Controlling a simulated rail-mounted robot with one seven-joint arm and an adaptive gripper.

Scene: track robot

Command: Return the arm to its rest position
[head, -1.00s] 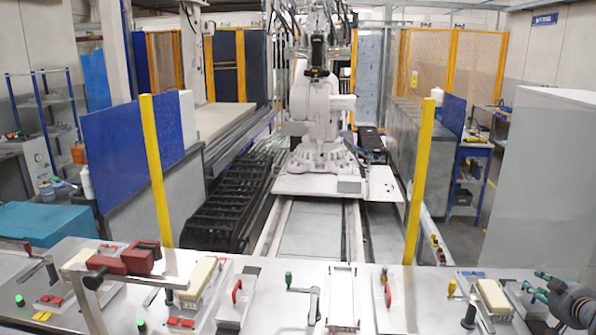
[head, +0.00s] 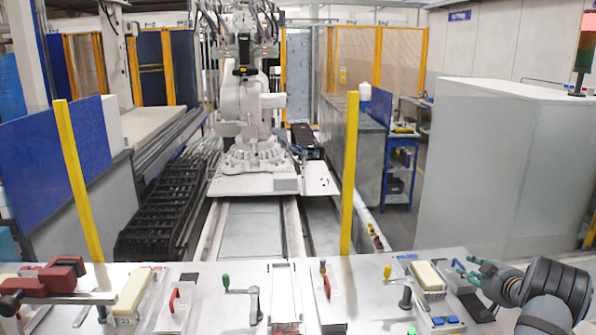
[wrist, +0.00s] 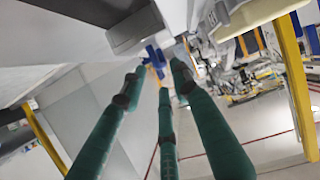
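My arm (head: 556,293) enters from the right edge of the head view, with dark grey links. My gripper (head: 468,270) has teal fingers and hangs over the right end of the white work table, just right of a cream block. In the wrist view my gripper (wrist: 160,80) shows three long teal fingers with dark joints, spread apart with nothing held between them. The head view shows the fingers small, so their exact height above the table is hard to tell.
The table (head: 380,290) carries a red clamp (head: 55,275), a cream block (head: 428,277), a green-handled crank (head: 252,292) and red handles. Yellow posts (head: 349,170) stand behind it. A large grey cabinet (head: 510,170) is at right. A white robot (head: 250,120) stands on the rail beyond.

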